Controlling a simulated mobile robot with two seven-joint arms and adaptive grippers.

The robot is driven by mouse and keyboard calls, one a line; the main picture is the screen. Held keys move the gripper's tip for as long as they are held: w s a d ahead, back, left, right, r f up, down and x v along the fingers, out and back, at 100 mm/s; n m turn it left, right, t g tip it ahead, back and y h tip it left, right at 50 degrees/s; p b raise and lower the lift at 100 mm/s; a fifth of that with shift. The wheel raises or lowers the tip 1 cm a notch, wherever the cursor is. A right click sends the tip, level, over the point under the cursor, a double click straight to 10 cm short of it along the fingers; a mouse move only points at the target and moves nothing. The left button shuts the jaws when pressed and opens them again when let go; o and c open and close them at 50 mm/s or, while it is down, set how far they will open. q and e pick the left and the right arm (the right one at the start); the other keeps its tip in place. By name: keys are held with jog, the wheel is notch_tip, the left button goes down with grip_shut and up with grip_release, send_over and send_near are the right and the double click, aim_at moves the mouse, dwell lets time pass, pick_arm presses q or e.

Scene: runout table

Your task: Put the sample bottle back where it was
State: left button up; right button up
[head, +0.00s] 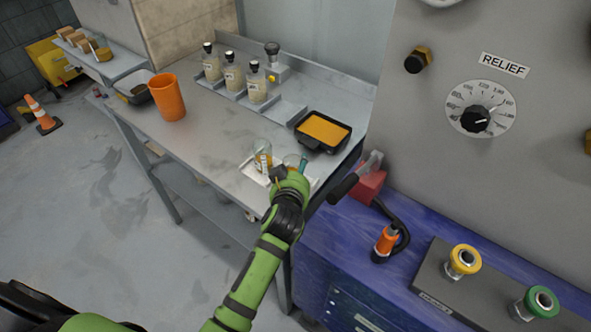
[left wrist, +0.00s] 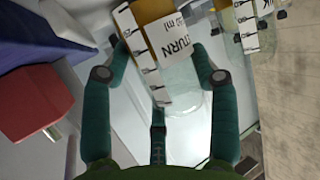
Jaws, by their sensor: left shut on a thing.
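Three capped sample bottles with pale contents and white labels stand in the grey rack (head: 226,90) at the back of the table: left (head: 211,63), middle (head: 233,72) and right (head: 256,83). The rack's right end is bare. My left gripper (head: 294,166) is low at the table's front edge. It is shut on a glass beaker (head: 290,159) with amber contents, whose label (left wrist: 185,35) reads "TURN" and "ml" in the left wrist view. A second glass beaker (head: 262,157) stands just left of it on a white mat (head: 250,170). My right gripper is not in view.
A black tray with orange contents (head: 324,130) sits behind my left gripper. The blue cabinet (head: 340,245) and a grey panel flank the right. The table's middle is clear.

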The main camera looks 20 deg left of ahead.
pick_arm(q)
jog(key=shift+f, duration=0.2)
jog(key=o, duration=1.1)
jog(key=shift+o, duration=0.5)
jog(key=shift+r, duration=0.15)
